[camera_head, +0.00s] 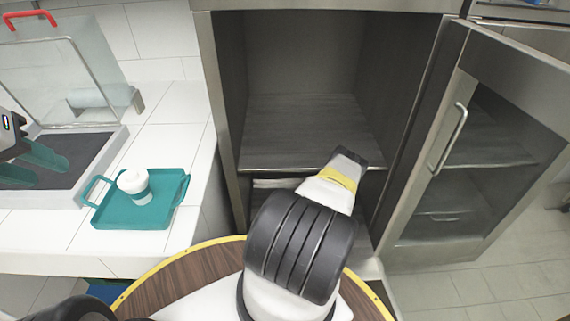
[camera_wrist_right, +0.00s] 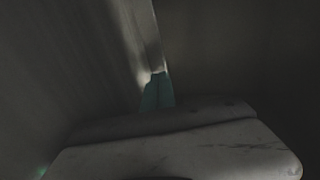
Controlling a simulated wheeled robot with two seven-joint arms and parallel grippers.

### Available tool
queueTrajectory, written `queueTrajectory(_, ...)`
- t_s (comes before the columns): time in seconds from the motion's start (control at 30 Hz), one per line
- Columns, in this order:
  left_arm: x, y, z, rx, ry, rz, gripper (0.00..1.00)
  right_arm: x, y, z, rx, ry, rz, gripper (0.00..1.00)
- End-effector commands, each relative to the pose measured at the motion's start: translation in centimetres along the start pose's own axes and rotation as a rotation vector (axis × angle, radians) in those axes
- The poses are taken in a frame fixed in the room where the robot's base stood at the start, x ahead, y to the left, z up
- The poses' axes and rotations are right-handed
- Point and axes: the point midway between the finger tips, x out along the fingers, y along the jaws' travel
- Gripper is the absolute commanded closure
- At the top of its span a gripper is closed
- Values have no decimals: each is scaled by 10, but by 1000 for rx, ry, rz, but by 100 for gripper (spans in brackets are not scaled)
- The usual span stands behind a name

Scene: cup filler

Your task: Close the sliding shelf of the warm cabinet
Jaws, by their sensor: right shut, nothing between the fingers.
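The warm cabinet (camera_head: 232,130) stands open in the middle of the head view, with its glass door (camera_head: 495,150) swung out to the right. A dark flat shelf (camera_head: 290,125) spans its inside, with its front edge near the cabinet opening. My right arm reaches into the space below that shelf, and its gripper is hidden there in the head view. In the right wrist view the teal fingers of my right gripper (camera_wrist_right: 157,92) are together and empty, in a dark space beside a grey wall. My left gripper (camera_head: 52,170) is open and empty at the left, above the counter.
A teal tray (camera_head: 165,212) with a white lidded cup (camera_head: 134,184) sits on the white tiled counter (camera_head: 175,125). A clear box with a red handle (camera_head: 30,17) stands behind at the left. The open door takes up room to the right of my arm.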

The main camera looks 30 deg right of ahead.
Motion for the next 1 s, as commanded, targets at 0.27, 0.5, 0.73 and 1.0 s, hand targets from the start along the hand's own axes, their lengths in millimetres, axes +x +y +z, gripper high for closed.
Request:
queueTrajectory(0.27, 0, 0, 0, 0, 0, 0, 64, 18, -6, 0, 0, 0, 1, 100)
queueTrajectory(0.5, 0, 0, 0, 0, 0, 0, 64, 19, -5, 0, 0, 0, 2, 100)
queueTrajectory(0.73, 0, 0, 0, 0, 0, 0, 64, 32, -9, 1, -1, -2, -1, 100)
queueTrajectory(1.0, 0, 0, 0, 0, 0, 0, 64, 77, -21, 1, -1, -3, -1, 100)
